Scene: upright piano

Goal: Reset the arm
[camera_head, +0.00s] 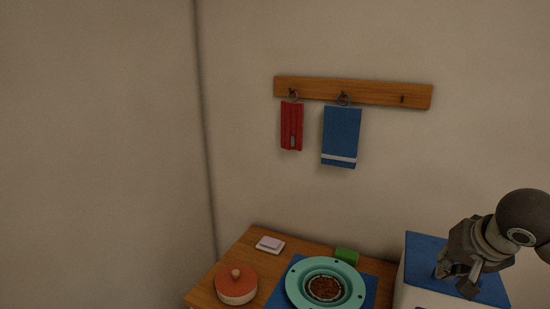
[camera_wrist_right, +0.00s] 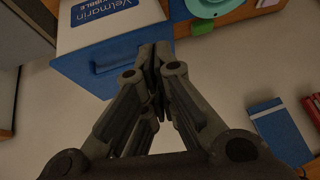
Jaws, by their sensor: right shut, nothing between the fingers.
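My right gripper (camera_head: 456,278) is at the lower right of the head view, pointing down in front of a white and blue box (camera_head: 424,247). In the right wrist view, the gripper's fingers (camera_wrist_right: 155,52) are together with nothing between them. Their tips overlap the picture of the box's blue panel (camera_wrist_right: 107,77); I cannot tell the gap, but no contact shows. My left gripper is not in view.
Free air lies left.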

